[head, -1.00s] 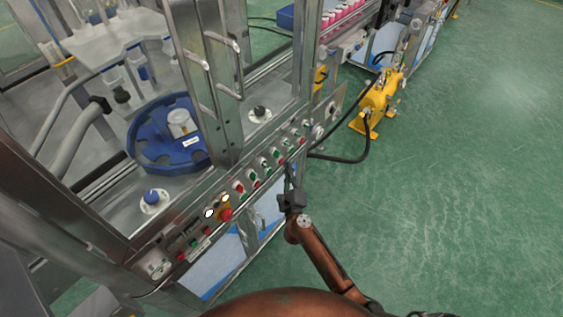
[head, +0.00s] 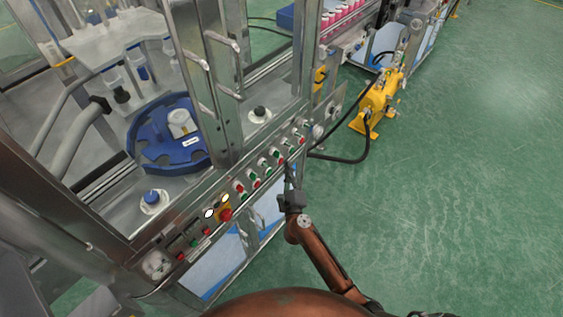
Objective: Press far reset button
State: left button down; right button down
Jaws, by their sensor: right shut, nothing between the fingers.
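The control panel (head: 222,205) runs along the front edge of the machine, with a row of small red and green buttons on it. The far group includes a red button (head: 301,139) near its far end. Labels are too small to read, so I cannot tell which one is the far reset button. My right gripper (head: 289,176) is shut and empty. Its fingers point up towards the panel, in front of the middle of the button row. I cannot tell whether they touch it. My left gripper is not in view.
A red emergency-stop knob (head: 225,214) sits on the nearer part of the panel. Metal door handles (head: 222,41) and frame posts rise above it. A yellow machine (head: 376,105) with a black cable stands on the green floor (head: 460,190), which is clear at right.

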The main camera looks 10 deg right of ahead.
jog(key=shift+w+a, duration=0.1)
jog(key=shift+w+a, duration=0.2)
jog(key=shift+w, duration=0.05)
jog(key=shift+w+a, duration=0.25)
jog(key=shift+w, duration=0.05)
dwell(0.9)
dwell(0.4)
jog(key=shift+s+d+p, duration=0.5)
jog(key=shift+s, duration=0.15)
